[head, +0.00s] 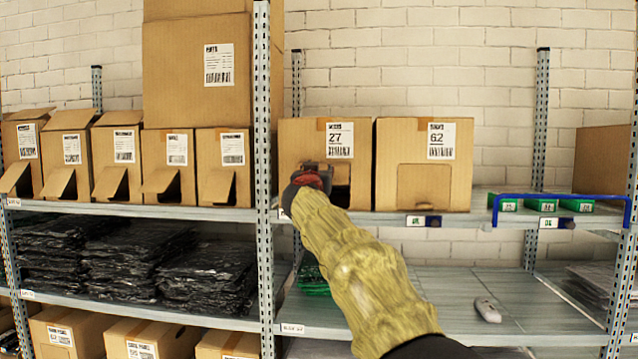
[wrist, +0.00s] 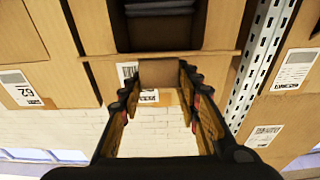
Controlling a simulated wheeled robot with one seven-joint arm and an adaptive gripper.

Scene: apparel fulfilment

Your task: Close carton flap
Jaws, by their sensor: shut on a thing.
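The carton labelled 27 (head: 300,140) stands on the upper shelf, just right of the metal post. Its lower front has a dark opening (head: 342,172), partly hidden by my gripper (head: 312,180). In the wrist view, which is turned upside down, dark folded contents show inside the opening (wrist: 160,35). The carton's flap (wrist: 160,73) juts out at the opening's edge, between the fingertips of my gripper (wrist: 158,85). My gripper is shut on the flap, one finger at each side edge.
The carton labelled 62 (head: 396,145) stands close on the right, its front panel flat. A metal post (head: 262,150) is close on the left. Several smaller cartons (head: 125,165) have flaps sticking out. A blue rail (head: 560,196) and green boxes (head: 578,205) are farther right.

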